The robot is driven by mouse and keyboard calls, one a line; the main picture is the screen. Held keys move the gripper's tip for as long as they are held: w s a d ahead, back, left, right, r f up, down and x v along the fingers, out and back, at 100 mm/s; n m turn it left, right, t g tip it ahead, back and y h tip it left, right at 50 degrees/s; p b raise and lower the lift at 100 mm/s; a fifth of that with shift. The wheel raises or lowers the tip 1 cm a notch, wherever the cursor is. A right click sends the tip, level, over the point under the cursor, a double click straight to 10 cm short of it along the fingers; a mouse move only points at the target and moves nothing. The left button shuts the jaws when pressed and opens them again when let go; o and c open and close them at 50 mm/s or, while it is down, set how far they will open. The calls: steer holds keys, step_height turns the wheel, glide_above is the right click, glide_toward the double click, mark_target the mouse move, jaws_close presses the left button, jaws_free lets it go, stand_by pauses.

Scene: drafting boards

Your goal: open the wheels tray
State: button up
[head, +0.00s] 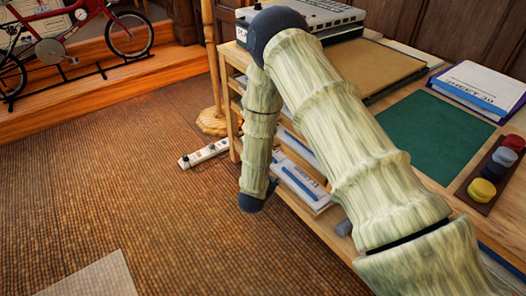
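A wooden drafting desk (234,139) stands on the right, with open shelves under its top. White and blue sheet stacks (300,182) show on a lower shelf, partly behind my arm. I cannot pick out a tray marked as the wheels tray; my arm hides much of the desk front. My arm (345,130) rises from the lower right to a dark elbow, then hangs down in front of the shelves to a dark joint. The fingers of my gripper do not show, and no contact with a tray can be seen.
On the desk are a grey machine (335,17), a green mat (425,135), a sheet pad (485,85) and a dark holder with coloured round pots (482,190). A power strip (204,153) lies on the carpet. A red bicycle (75,38) stands on a wooden step. The left carpet is mostly clear.

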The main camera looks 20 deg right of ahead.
steer(key=w+a+r+m+g+h+b, duration=0.2)
steer(key=w+a+m+h+b, duration=0.15)
steer(key=w+m+b, duration=0.75)
steer(key=w+a+r+m+g+h+b, duration=0.2)
steer(key=w+m+h+b, duration=0.5)
steer(key=b, duration=0.5)
steer(key=shift+w+d+f+m+y+b, duration=0.35)
steer(key=shift+d+b, duration=0.5)
steer(key=shift+d, duration=0.75)
steer(key=shift+w+d+f+m+y+b, duration=0.3)
steer(key=shift+w+d+b, duration=0.45)
steer(key=shift+d, duration=0.85)
steer(key=shift+w+d+f+m+y+b, duration=0.15)
steer(key=shift+w+d+f+y+b, duration=0.2)
steer(key=shift+d+b, duration=0.95)
steer(key=shift+d+p, duration=0.3)
steer(key=shift+p, duration=0.05)
jaws_close()
steer(key=shift+s, duration=0.1)
